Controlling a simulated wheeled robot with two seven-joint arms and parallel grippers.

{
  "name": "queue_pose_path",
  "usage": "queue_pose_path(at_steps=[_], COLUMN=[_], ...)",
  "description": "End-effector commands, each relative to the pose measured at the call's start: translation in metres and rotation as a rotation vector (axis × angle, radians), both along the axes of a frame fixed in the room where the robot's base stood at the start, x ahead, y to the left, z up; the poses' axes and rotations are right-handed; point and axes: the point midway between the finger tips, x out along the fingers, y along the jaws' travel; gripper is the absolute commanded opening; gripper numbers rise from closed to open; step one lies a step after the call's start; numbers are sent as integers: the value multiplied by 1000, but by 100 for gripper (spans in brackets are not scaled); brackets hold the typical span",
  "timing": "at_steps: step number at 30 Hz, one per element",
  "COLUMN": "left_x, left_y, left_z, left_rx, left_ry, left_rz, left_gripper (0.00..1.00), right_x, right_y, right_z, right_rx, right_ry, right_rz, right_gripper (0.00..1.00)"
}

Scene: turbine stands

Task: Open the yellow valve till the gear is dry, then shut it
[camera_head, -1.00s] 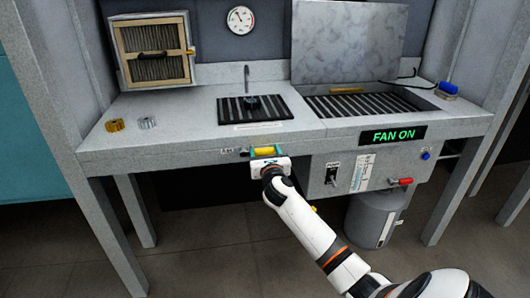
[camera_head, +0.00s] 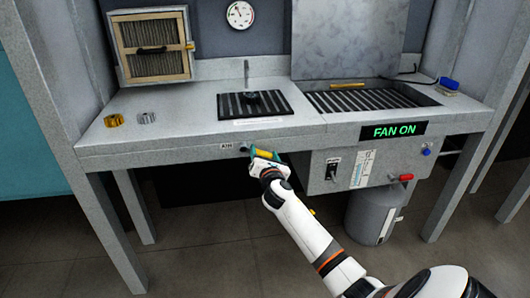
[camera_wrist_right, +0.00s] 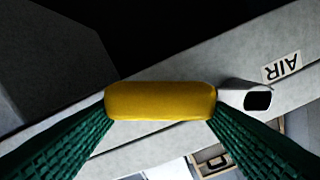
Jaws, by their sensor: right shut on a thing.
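The yellow valve handle (camera_wrist_right: 160,101) lies between the green finger pads of my right gripper in the right wrist view, with a pad touching each end. In the head view my right gripper (camera_head: 265,156) is shut on this handle at the bench's front edge, beside the AIR label (camera_head: 227,146). The handle is mostly covered there and sits tilted. A dark gear (camera_head: 252,97) lies on the black slatted grille under a thin upright nozzle (camera_head: 246,70). Whether the gear is wet cannot be told. My left gripper is not in view.
A brass gear (camera_head: 114,120) and a grey gear (camera_head: 148,117) lie at the bench's left. A green FAN ON sign (camera_head: 394,132), a black switch (camera_head: 332,171) and a red handle (camera_head: 401,178) are on the right front. A grey tank (camera_head: 371,214) stands below.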

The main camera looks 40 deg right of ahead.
Motion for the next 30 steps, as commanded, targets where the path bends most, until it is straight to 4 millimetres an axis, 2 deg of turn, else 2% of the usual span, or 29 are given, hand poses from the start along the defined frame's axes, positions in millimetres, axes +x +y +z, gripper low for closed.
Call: queue_pose_path(at_steps=[8,15,24,30], left_x=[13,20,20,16], left_y=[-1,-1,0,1], left_z=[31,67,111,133], left_rx=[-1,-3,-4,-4], left_ry=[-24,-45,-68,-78], left_rz=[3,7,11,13], left_gripper=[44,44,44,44], right_x=[4,8,15,19], right_y=[7,15,26,33], right_z=[-19,-32,-43,-46], right_rx=[229,428,659,776], right_ry=[-131,-245,-376,-444], right_rz=[1,-1,0,-2], right_gripper=[22,22,22,22])
